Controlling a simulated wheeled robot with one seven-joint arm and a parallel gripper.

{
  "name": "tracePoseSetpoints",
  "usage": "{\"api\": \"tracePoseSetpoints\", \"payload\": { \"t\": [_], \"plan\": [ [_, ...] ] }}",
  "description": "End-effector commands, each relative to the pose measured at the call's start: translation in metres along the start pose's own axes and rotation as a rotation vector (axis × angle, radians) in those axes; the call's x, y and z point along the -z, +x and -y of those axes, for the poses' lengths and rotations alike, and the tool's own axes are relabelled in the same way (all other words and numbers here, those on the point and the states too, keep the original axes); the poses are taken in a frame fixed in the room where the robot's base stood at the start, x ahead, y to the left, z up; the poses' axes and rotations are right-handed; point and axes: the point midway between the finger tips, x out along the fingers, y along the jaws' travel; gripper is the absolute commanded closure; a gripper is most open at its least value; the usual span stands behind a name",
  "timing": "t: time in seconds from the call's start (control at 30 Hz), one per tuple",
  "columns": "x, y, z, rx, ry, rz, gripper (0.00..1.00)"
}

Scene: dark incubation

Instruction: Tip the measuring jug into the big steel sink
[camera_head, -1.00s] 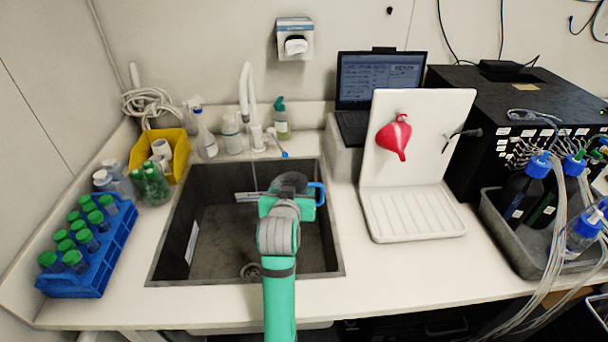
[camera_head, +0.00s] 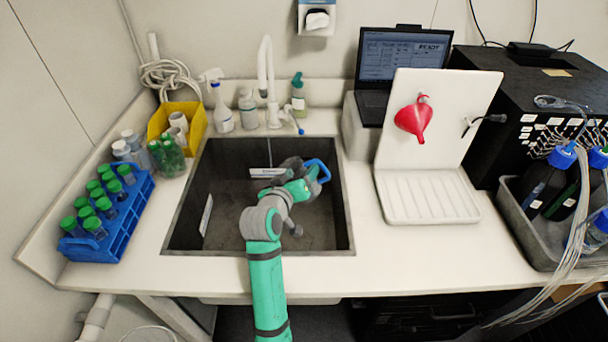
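The big steel sink (camera_head: 206,160) is set in the white counter, dark and rectangular. My green and grey arm reaches over it from the front. My gripper (camera_head: 302,181) is above the right half of the sink opening. A blue handle, the visible part of the measuring jug (camera_head: 319,168), shows at the gripper's right end. The jug seems held by this handle over the basin. Its body is mostly hidden or too clear and dark to make out, so its tilt and contents cannot be told. The fingertips are largely hidden.
A white faucet (camera_head: 266,70) and bottles (camera_head: 298,97) stand behind the sink. A blue tube rack (camera_head: 123,218) and yellow bin (camera_head: 196,127) are on the left. A white drying board (camera_head: 437,150) with a red funnel (camera_head: 413,119) stands to the right.

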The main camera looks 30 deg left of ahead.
Motion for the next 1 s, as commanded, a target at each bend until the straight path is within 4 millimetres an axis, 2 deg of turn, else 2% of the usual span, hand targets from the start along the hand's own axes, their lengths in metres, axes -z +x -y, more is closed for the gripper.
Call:
{"api": "tracePoseSetpoints", "payload": {
  "t": [0.33, 0.7, 1.0],
  "plan": [
    [0.0005, -0.0003, -0.0009, -0.003, -0.007, -0.001, 0.59],
    [0.0071, -0.0048, -0.0086, -0.061, -0.146, -0.018, 0.59],
    [0.0072, -0.0047, -0.0085, -0.061, -0.145, -0.018, 0.59]
  ]
}}
